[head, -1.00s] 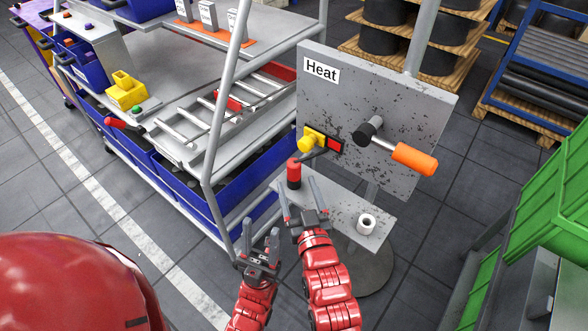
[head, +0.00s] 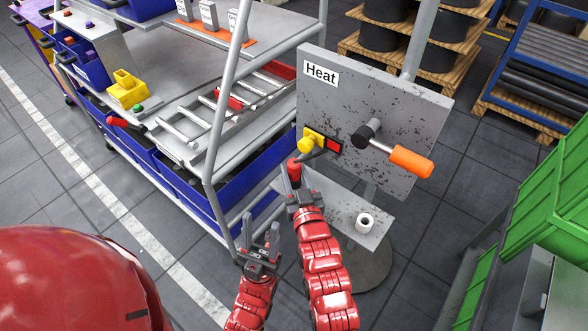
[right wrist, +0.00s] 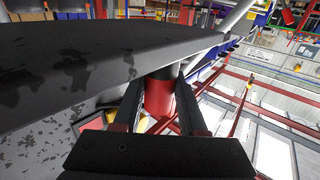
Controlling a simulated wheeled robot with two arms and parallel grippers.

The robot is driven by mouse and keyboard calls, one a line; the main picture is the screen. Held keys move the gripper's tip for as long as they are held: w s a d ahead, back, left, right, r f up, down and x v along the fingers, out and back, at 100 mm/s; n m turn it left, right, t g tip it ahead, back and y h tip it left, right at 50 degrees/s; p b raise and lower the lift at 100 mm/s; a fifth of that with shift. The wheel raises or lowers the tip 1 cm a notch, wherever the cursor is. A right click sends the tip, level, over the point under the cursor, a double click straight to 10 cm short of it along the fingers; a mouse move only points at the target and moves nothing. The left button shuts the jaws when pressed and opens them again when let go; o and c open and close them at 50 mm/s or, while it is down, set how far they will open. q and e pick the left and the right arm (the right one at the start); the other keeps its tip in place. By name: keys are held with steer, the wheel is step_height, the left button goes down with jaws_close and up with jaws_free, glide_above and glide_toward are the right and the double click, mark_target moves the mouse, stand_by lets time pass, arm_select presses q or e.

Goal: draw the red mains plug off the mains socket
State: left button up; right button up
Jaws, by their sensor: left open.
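The red mains plug (head: 295,171) stands above the grey shelf below the Heat panel, near the shelf's left end. My right gripper (head: 302,193) is at the plug, its fingers pointing toward it. In the right wrist view a red cylinder, seemingly the plug (right wrist: 158,98), lies between the two fingers; I cannot tell whether both touch it. The gripper hides what is under the plug, so I cannot make out the mains socket or how the plug sits on it. My left gripper (head: 263,243) is open and empty, lower left of the right one.
The grey Heat panel (head: 390,100) rises behind, with a yellow knob (head: 307,144), a red-and-black piece (head: 333,146) and an orange handle (head: 411,162). A white ring-shaped part (head: 365,223) stands on the shelf (head: 345,206). A cart with blue bins (head: 190,190) is at left.

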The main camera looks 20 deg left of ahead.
jaws_close()
steer(key=shift+r+b, duration=0.4)
steer(key=shift+r, duration=0.4)
steer(key=shift+s+r+b, duration=0.25)
steer(key=shift+r+b, duration=0.2)
steer(key=shift+r, duration=0.6)
steer(key=b+v, duration=0.1)
steer(key=v, duration=0.4)
steer(key=p, duration=0.9)
glide_toward(294, 164)
steer(key=s+d+r, duration=0.1)
steer(key=s, duration=0.4)
steer(key=shift+s+d+r, duration=0.2)
steer(key=shift+s+d, duration=0.1)
steer(key=shift+r, duration=0.1)
